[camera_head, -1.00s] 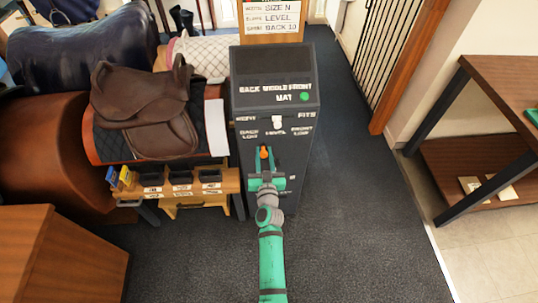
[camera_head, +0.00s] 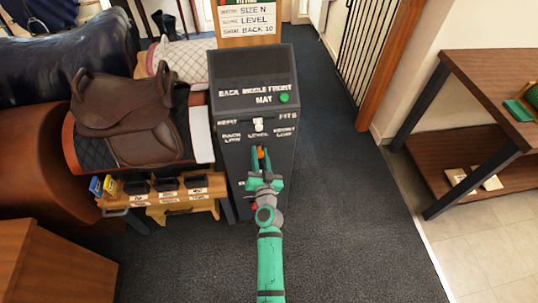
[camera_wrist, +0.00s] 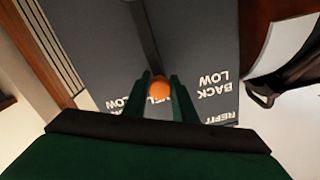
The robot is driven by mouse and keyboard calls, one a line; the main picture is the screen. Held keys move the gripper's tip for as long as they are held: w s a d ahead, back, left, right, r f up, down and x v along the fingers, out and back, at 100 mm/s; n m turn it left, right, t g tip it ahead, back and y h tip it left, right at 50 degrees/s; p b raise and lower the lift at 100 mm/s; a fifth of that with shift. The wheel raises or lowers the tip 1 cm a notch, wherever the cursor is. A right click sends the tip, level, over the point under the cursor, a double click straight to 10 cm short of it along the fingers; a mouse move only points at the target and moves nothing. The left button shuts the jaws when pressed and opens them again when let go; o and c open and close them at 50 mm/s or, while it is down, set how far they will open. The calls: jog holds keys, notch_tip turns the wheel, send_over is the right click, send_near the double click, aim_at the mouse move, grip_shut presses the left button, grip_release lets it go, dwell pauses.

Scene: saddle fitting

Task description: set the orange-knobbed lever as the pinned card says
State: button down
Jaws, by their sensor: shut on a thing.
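The orange knob (camera_head: 261,153) of the lever is on the front of the dark grey console (camera_head: 252,110). My gripper (camera_head: 261,158) is shut on it, and in the wrist view the orange knob (camera_wrist: 159,86) sits between the two green fingers. Labels around the lever include "BACK LOW", "LEVEL" and "FRONT LOW", some partly blurred. A white slider (camera_head: 258,125) stands above "LEVEL", between "REFIT" and "FITS". The pinned card (camera_head: 249,21) behind the console reads "SIZE N", "LEVEL" and "BACK 10". A green round light or button (camera_head: 284,98) is beside "MAT".
A brown saddle (camera_head: 130,110) rests on a stand left of the console. A small wooden bench (camera_head: 165,200) with dark bins is in front of it. A wooden shelf unit (camera_head: 480,130) stands at right. Carpet right of the console is clear.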

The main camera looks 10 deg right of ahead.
jog(key=shift+d+r, duration=0.1)
jog(key=shift+d, duration=0.1)
jog(key=c, duration=1.5)
grip_release()
jog(key=shift+s, duration=0.1)
jog(key=shift+s, duration=0.25)
jog(key=s, duration=1)
jog(key=shift+d, duration=0.1)
jog(key=shift+s, duration=0.1)
